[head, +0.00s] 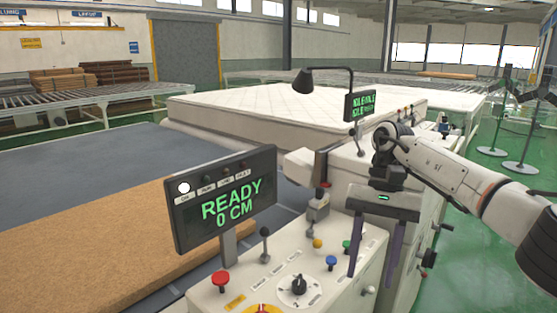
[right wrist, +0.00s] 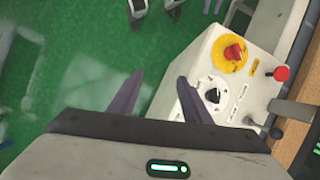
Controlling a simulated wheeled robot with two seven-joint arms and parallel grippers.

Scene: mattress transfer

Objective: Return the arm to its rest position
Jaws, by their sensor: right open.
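My right arm comes in from the right in the head view. Its gripper (head: 376,250) hangs fingers-down beside the right edge of the control console (head: 345,285), with the two fingers apart and nothing between them. In the right wrist view the gripper (right wrist: 158,92) is also open and empty, over the green floor and the console's edge. My left gripper is not in view.
The console carries a red knob (head: 220,280), a black dial (head: 299,286), several levers and a display (head: 226,200) reading "READY 0 CM". A brown mat (head: 110,250) lies at left. A white mattress (head: 290,110) lies behind. Green floor (head: 470,235) is open at right.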

